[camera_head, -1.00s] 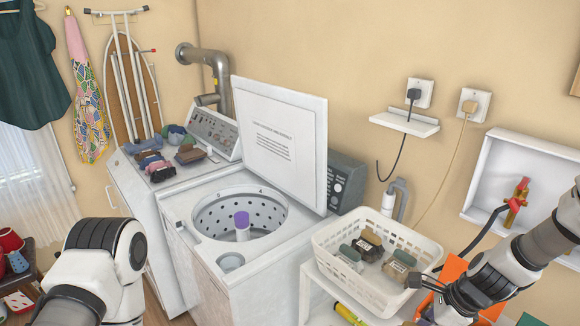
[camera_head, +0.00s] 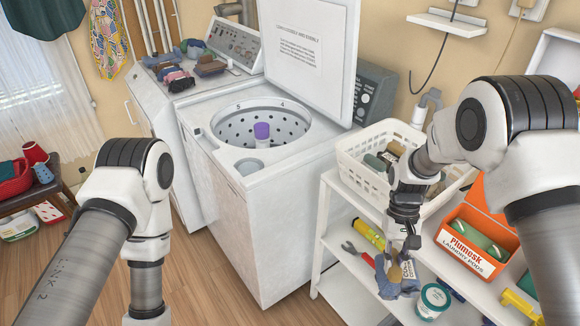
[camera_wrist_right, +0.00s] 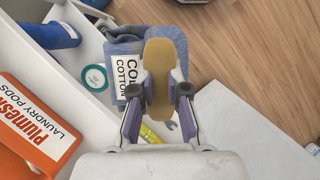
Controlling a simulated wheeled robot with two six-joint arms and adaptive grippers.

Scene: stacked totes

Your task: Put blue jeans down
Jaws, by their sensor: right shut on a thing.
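The blue jeans (camera_head: 383,279) are a small folded bundle with a white label, partly readable as cotton. They also show in the right wrist view (camera_wrist_right: 155,41). My right gripper (camera_head: 405,249) points down and is shut on the tan strip across the bundle; its fingers (camera_wrist_right: 159,92) press on both sides of it. The jeans hang by the front of the white shelf unit, below its top level. I cannot tell whether they touch anything underneath. My left arm comes in from the left, but its gripper is outside the picture.
A white basket (camera_head: 352,165) with several bundles stands on the shelf unit. Near the jeans are an orange laundry pods box (camera_head: 474,248), a teal-lidded tub (camera_head: 433,299), and a red wrench (camera_head: 357,253). The washer (camera_head: 226,185) stands open to the left, with floor in front.

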